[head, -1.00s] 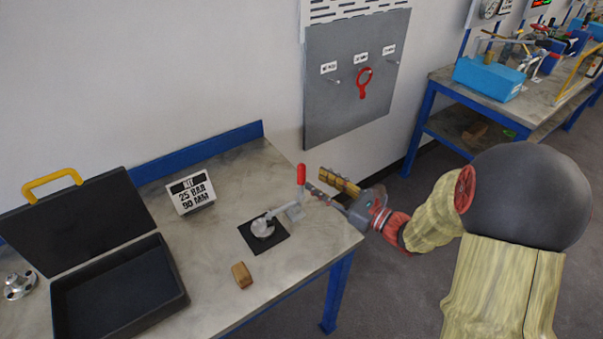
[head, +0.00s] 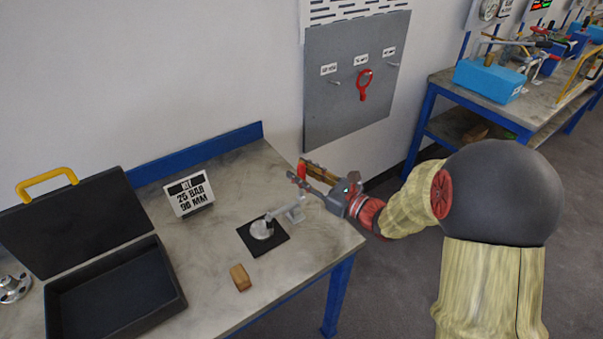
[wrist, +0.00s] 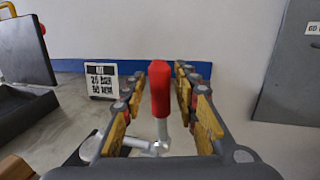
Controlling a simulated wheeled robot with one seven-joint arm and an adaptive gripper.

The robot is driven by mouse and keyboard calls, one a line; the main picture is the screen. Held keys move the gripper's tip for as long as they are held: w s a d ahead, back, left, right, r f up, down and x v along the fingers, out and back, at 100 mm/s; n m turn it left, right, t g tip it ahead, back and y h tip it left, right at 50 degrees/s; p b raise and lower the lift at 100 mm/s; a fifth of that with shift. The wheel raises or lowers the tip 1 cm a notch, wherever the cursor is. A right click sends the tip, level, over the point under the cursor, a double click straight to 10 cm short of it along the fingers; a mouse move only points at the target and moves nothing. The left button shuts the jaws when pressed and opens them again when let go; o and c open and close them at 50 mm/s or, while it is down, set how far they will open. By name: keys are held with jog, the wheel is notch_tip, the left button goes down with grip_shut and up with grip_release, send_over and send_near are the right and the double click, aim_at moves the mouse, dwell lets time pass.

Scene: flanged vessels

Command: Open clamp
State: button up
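The toggle clamp (head: 294,214) stands on the workbench, next to a black pad. Its red handle (wrist: 160,88) points upright, and in the head view the handle (head: 302,170) is partly hidden by my gripper. A round metal part (head: 262,229) sits on the black pad (head: 270,241), with the clamp's arm reaching over it. My gripper (head: 308,175) is at the handle's height. In the wrist view my gripper (wrist: 160,95) is open, its yellow-padded fingers on both sides of the red handle, with gaps visible on each side.
An open black case (head: 178,300) lies at the left of the bench (head: 225,250). A sign (head: 190,193) reading 25 BAR 90 MM stands behind, and a wooden block (head: 240,277) lies in front.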

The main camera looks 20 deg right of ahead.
jog(key=c, duration=0.6)
grip_shut()
